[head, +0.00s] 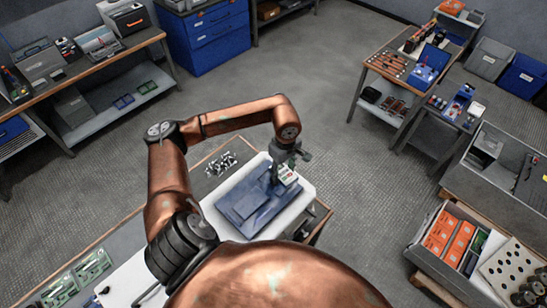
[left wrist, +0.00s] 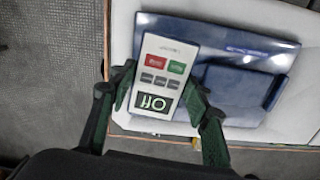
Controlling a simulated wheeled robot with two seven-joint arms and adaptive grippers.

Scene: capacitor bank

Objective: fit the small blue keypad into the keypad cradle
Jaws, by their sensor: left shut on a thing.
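The small keypad (left wrist: 163,62) has a pale grey face with a red key, a green key, several dark keys and a lit display. My left gripper (left wrist: 157,92) is shut on it, with green fingers on either side. In the head view the keypad (head: 289,175) shows at my left gripper (head: 279,171), over the right part of a dark blue stepped panel (head: 240,207). The panel also shows in the left wrist view (left wrist: 240,92). I cannot tell which part is the cradle, nor whether the keypad touches the panel. My right gripper is not in view.
The panel lies on a white board (head: 304,199) on a workbench. Several small white and dark parts (head: 221,163) lie beside the board. Green circuit boards (head: 78,277) lie at the bench's lower left. Other benches and a blue cabinet (head: 206,42) stand apart across open floor.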

